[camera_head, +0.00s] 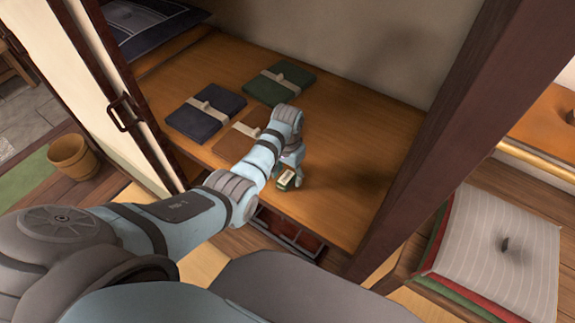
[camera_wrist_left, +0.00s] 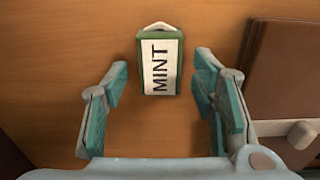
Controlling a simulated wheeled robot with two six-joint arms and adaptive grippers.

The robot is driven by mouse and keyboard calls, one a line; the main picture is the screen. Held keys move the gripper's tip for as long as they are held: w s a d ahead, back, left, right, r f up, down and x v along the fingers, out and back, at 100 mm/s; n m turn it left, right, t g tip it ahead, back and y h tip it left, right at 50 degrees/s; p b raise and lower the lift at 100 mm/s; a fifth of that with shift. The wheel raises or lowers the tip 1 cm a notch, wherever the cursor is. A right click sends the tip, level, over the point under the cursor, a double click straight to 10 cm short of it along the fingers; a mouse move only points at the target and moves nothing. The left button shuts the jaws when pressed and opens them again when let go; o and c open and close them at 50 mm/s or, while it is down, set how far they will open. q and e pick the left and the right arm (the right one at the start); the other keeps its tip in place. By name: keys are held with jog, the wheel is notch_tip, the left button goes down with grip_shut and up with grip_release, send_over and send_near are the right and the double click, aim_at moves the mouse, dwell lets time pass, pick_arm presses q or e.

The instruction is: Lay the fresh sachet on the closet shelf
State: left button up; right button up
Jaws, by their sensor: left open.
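The sachet (camera_wrist_left: 160,62) is a small green packet with a white label reading MINT. It lies on the wooden closet shelf (camera_head: 345,135), near the front edge; the sachet also shows in the head view (camera_head: 286,179). My left gripper (camera_head: 290,172) is over the shelf at the sachet. In the left wrist view its teal-padded fingers (camera_wrist_left: 160,90) are spread apart, with the near end of the sachet between or just ahead of them and clear space on both sides. My right gripper is not in view.
Folded bundles lie on the shelf: navy (camera_head: 206,111), green (camera_head: 279,84) and brown (camera_head: 240,138), the brown one partly behind my arm. A wooden post (camera_head: 440,130) bounds the opening on the right. A wooden bucket (camera_head: 72,157) stands at left; striped cushions (camera_head: 500,245) are stacked at right.

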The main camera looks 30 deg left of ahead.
aim_at(287, 176)
pick_arm(q)
notch_tip(287, 176, up, 12)
jog(key=p, duration=0.2)
jog(key=shift+f+p, duration=0.15)
jog(key=shift+p, duration=0.2)
